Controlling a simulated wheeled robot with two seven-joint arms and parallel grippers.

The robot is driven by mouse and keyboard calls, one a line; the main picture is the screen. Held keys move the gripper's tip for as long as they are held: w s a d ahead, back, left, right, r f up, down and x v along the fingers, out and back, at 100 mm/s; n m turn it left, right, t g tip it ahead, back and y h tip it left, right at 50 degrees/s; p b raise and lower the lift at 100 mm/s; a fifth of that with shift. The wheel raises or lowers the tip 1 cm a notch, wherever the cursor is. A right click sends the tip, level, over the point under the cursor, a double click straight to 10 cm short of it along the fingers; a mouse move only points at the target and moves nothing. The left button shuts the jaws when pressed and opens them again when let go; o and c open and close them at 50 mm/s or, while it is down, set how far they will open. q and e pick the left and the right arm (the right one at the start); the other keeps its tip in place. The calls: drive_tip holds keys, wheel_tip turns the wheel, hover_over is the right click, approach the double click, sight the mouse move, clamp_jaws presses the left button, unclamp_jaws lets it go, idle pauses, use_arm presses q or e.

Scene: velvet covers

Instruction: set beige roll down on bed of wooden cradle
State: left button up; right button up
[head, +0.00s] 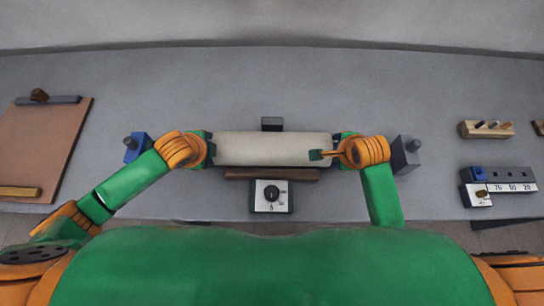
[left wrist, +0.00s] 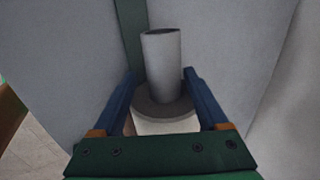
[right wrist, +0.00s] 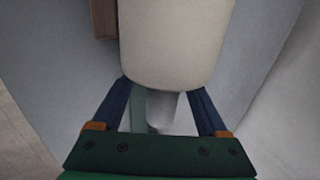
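The beige roll (head: 270,148) lies level, left to right, over the wooden cradle (head: 272,174). Only the cradle's front edge shows; the roll hides its bed, so I cannot tell whether they touch. My left gripper (head: 205,148) is at the roll's left end. In the left wrist view its blue fingers flank the grey core stub (left wrist: 162,60). My right gripper (head: 340,150) is at the right end. In the right wrist view its fingers stand either side of the core stub (right wrist: 161,108), below the roll's wide body (right wrist: 172,40). Finger contact is unclear.
A dial box (head: 271,196) stands in front of the cradle, a dark block (head: 272,124) behind. A blue block (head: 136,147) and a grey block (head: 405,155) flank the grippers. A clipboard (head: 45,140) lies left; a wooden peg holder (head: 486,130) and numbered block (head: 510,187) stand right.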

drive_tip(key=shift+s+r, duration=0.1)
drive_tip(key=shift+r, duration=0.25)
use_arm(q)
drive_tip(key=v, duration=0.7)
drive_tip(key=shift+r, duration=0.25)
use_arm(e)
drive_tip(key=v, duration=0.6)
drive_tip(key=shift+s+r, duration=0.25)
drive_tip(key=shift+r, duration=0.1)
use_arm(q)
drive_tip(key=shift+s, duration=0.15)
use_arm(e)
drive_tip(key=shift+s, duration=0.1)
